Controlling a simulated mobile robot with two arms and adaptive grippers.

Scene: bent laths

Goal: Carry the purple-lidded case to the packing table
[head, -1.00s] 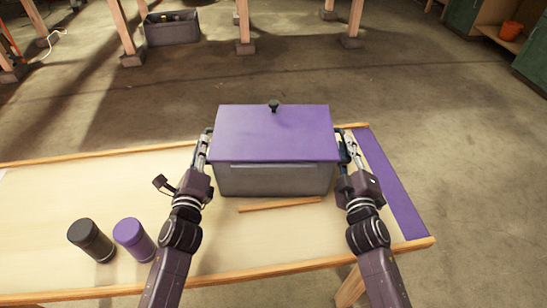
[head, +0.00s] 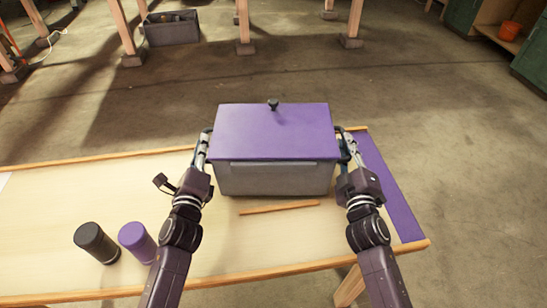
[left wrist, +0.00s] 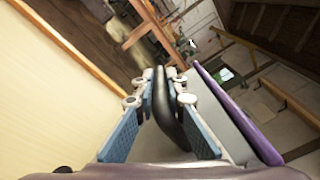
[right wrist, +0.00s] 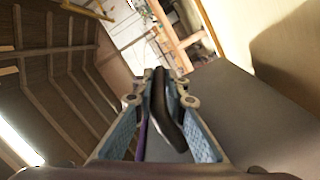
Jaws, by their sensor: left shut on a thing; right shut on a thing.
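The purple-lidded case (head: 270,179) is a grey box with a flat purple lid (head: 270,133) and a small dark knob on top. It is level between my arms, over the right part of a light wooden table (head: 120,190), and seems to hang just above it. My left gripper (head: 206,140) is shut on the black handle at its left side, which also shows in the left wrist view (left wrist: 168,112). My right gripper (head: 346,142) is shut on the opposite handle, seen in the right wrist view (right wrist: 163,115). I cannot tell which table is the packing table.
A wooden lath (head: 280,207) lies in front of the case. A dark canister (head: 97,243) and a purple canister (head: 137,243) stand front left. A purple strip (head: 390,187) marks the table's right end. A grey crate (head: 172,30) stands among wooden posts; open floor lies beyond.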

